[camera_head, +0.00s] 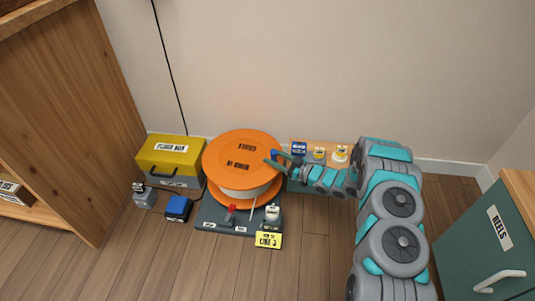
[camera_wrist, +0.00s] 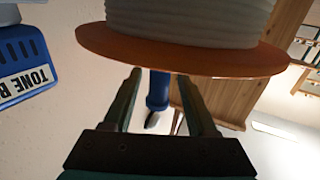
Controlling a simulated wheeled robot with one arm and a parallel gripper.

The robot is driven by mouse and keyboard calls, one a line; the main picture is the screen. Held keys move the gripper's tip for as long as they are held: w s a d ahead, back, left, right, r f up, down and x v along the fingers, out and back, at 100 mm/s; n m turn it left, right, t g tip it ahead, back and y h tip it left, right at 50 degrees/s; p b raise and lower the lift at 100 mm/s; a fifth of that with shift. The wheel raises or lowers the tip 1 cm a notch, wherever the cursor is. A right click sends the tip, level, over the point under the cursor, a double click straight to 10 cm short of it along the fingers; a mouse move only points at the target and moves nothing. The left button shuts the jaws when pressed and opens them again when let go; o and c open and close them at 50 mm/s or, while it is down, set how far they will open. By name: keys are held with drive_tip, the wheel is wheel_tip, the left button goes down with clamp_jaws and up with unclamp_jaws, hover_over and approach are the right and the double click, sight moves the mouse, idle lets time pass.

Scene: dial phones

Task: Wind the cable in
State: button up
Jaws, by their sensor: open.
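An orange cable reel (camera_head: 240,155) stands on a dark grey base (camera_head: 212,222) with its flat face up. Pale cable (camera_head: 245,192) is wound between its flanges. In the wrist view the pale windings (camera_wrist: 190,20) and an orange flange (camera_wrist: 190,52) fill the top. My gripper (camera_head: 275,158) is at the reel's right edge. In the wrist view my gripper (camera_wrist: 160,78) is open, and a blue cylindrical handle (camera_wrist: 157,92) shows between its fingers. I cannot tell whether they touch it. A red lever (camera_head: 231,212) and a white knob (camera_head: 272,212) are on the base.
A yellow-lidded box (camera_head: 170,152), a blue device (camera_head: 178,208) and a grey device (camera_head: 143,196) stand left of the reel. A thin black cord (camera_head: 168,65) hangs along the wall. A yellow sign (camera_head: 268,240) is in front. A teal cabinet (camera_head: 490,235) is at right. The front floor is clear.

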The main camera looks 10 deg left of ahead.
sight(267, 154)
drive_tip(key=shift+x, duration=1.6)
clamp_jaws()
